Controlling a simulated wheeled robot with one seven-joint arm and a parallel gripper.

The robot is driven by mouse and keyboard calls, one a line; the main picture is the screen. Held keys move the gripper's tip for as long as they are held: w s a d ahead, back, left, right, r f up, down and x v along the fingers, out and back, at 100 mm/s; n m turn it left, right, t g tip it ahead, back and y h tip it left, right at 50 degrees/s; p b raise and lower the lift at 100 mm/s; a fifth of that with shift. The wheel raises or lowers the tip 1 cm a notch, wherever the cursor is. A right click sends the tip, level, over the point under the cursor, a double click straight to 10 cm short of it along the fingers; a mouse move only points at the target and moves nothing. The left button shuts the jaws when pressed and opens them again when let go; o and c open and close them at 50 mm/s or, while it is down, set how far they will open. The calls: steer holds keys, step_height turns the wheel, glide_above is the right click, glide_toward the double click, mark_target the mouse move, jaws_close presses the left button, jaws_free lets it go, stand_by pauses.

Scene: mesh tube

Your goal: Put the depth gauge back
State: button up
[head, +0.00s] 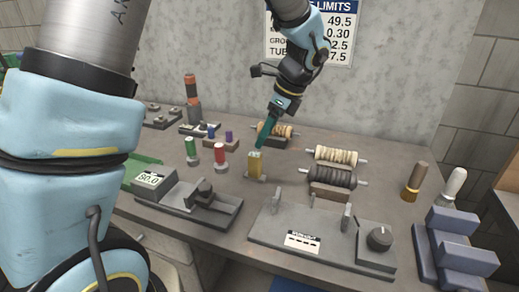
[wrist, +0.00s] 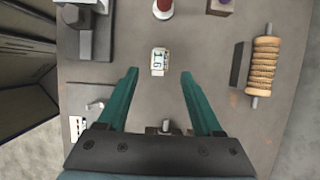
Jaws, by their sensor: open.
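I take the small yellow upright block (head: 254,168) with a pale top to be the depth gauge; it stands on a small grey base on the bench in the head view. In the wrist view its pale top with a dark readout (wrist: 160,61) shows between and slightly beyond my fingertips. My gripper (head: 261,148) has teal fingers pointing down, just above the block. In the wrist view my gripper (wrist: 159,74) is open, with its fingers wide apart and nothing between them at tip height. Whether a finger touches the block cannot be told.
A grey device with a display (head: 150,180) is left of the block. A grey fixture with a dial (head: 378,238) is at front right. Red (head: 220,153) and green (head: 191,148) cylinders stand close at left. Ribbed rollers (head: 333,177) lie at right, near blue-grey blocks (head: 460,255).

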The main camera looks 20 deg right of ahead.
steer(key=shift+s+d+r, duration=0.15)
steer(key=shift+r, duration=0.3)
steer(key=s+a+f+n+h, duration=0.1)
steer(key=a+n+h, duration=0.1)
steer(key=a+n, duration=1)
steer(key=s+a+f+n+g+h, duration=0.1)
steer(key=s+a+f+n, duration=0.1)
steer(key=a+n, duration=1.1)
steer(key=a, duration=0.4)
steer(key=shift+a+h, duration=0.25)
steer(key=shift+h, duration=0.15)
